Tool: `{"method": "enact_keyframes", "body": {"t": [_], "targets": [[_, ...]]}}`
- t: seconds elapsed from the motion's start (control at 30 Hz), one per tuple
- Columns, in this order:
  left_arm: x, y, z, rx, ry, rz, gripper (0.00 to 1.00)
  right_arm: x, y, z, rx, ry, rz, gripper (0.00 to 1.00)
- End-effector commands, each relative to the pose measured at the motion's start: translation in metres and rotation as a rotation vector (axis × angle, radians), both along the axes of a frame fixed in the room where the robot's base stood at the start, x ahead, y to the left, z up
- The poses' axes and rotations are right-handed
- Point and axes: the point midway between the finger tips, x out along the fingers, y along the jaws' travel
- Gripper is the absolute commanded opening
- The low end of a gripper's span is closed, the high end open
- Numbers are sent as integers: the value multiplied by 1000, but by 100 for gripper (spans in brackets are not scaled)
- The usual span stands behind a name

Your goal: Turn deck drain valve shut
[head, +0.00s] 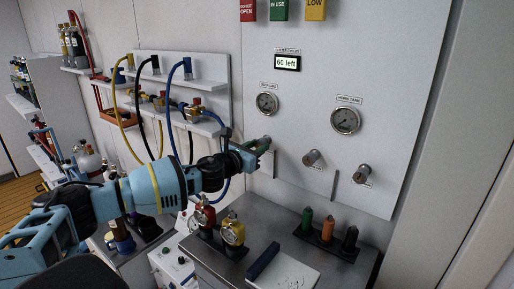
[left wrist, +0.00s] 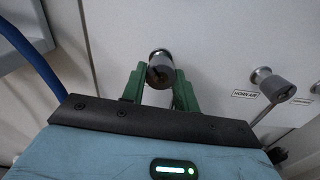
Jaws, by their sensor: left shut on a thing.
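My left gripper (head: 262,146) is at the left part of the white wall panel (head: 400,100), below the filling gauge. In the left wrist view its two green fingers (left wrist: 160,92) are shut on a grey round valve knob (left wrist: 161,70), one finger on each side. In the head view the gripper mostly hides this knob, and its label cannot be read. Two more grey valve knobs stand to the right, a middle one (head: 311,158) and a right one (head: 361,173). The middle one (left wrist: 277,87) also shows in the left wrist view, beside a "HORN AIR" label. My right gripper is out of view.
Two gauges, the left (head: 267,103) and the right (head: 345,120), sit above the knobs. A display (head: 287,62) reads "60 left".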

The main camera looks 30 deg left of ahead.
Motion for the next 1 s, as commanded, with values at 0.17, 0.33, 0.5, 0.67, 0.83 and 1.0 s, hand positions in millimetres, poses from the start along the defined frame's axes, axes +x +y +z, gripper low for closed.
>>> {"method": "enact_keyframes", "body": {"t": [0.17, 0.33, 0.5, 0.67, 0.83, 1.0], "targets": [[0, 1, 1, 168, -14, 1, 7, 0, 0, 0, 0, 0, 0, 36], [0, 2, 1, 322, -26, 1, 7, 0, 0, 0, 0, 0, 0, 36], [0, 2, 2, 456, -37, 1, 7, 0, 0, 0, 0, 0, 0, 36], [0, 2, 1, 552, -44, 2, 7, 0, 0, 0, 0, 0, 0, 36], [0, 3, 2, 623, -50, 2, 7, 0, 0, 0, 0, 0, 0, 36], [0, 3, 2, 660, -53, 2, 7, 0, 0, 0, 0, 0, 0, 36]]}}
